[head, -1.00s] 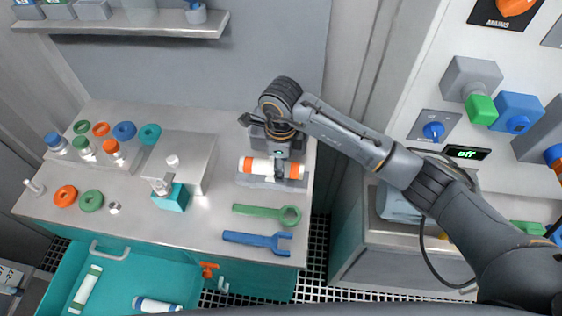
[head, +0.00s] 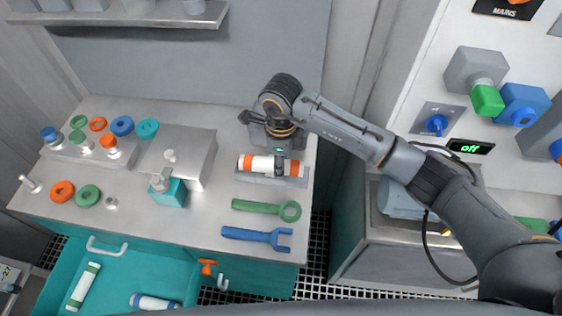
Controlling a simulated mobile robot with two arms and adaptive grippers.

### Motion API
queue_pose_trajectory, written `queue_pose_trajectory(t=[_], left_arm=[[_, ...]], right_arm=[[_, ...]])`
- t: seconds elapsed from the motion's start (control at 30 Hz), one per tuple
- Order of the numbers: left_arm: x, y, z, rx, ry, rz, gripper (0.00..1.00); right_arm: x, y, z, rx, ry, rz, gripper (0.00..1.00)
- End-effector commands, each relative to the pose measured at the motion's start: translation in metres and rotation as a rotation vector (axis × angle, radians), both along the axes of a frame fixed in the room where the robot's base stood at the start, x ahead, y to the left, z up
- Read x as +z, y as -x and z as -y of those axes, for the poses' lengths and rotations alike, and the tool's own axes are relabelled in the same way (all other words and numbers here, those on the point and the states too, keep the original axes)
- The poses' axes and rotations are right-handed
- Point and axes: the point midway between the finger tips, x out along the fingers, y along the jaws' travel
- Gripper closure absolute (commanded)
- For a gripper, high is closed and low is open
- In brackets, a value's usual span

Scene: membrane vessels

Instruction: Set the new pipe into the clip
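A white pipe with orange end bands (head: 256,165) lies level along a grey cradle plate (head: 262,180) at the right end of the bench. A dark band crosses the pipe right of its middle; I cannot tell whether it is the clip or part of a finger. My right gripper (head: 281,150) is just behind and above the pipe, pointing down, with the wrist hiding most of it. Its fingers are not clear, so its opening cannot be read. A grey block with a small green light stands there too. My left gripper is not in view.
A green wrench (head: 266,208) and a blue wrench (head: 257,237) lie in front of the cradle. An open teal drawer (head: 140,275) holds a green-banded pipe (head: 83,287) and a blue-banded pipe (head: 155,302). Coloured rings and a teal block (head: 172,192) stand left.

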Motion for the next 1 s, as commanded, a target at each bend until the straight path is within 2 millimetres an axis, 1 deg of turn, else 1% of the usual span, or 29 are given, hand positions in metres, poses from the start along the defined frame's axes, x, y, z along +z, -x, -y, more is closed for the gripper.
queue_pose_trajectory(t=[0.1, 0.37, 0.4, 0.47, 0.5, 0.53, 0.87, 0.97, 1.0], left_arm=[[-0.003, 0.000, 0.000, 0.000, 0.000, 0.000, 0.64], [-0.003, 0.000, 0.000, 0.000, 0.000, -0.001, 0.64], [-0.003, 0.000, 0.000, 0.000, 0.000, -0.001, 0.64], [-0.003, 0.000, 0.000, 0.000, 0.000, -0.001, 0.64], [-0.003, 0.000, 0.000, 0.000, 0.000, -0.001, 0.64], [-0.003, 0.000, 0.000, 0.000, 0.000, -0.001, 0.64], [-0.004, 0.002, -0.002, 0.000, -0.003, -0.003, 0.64], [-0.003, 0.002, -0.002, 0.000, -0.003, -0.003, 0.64], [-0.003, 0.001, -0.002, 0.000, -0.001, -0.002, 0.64]], right_arm=[[-0.002, 0.000, 0.000, 0.000, -0.001, 0.001, 0.96], [-0.002, 0.000, 0.000, -0.001, 0.000, 0.000, 0.96], [-0.002, 0.000, 0.000, 0.000, 0.000, 0.000, 0.62], [-0.002, 0.000, 0.000, 0.000, 0.000, 0.000, 0.49], [-0.002, 0.000, 0.000, 0.000, 0.001, 0.000, 0.41], [-0.002, 0.000, 0.000, 0.000, 0.001, 0.000, 0.37], [0.000, 0.000, 0.000, 0.000, 0.000, 0.001, 0.37], [0.009, -0.001, 0.000, 0.000, -0.001, 0.004, 0.37], [0.015, -0.001, 0.000, 0.001, -0.002, 0.004, 0.37]])
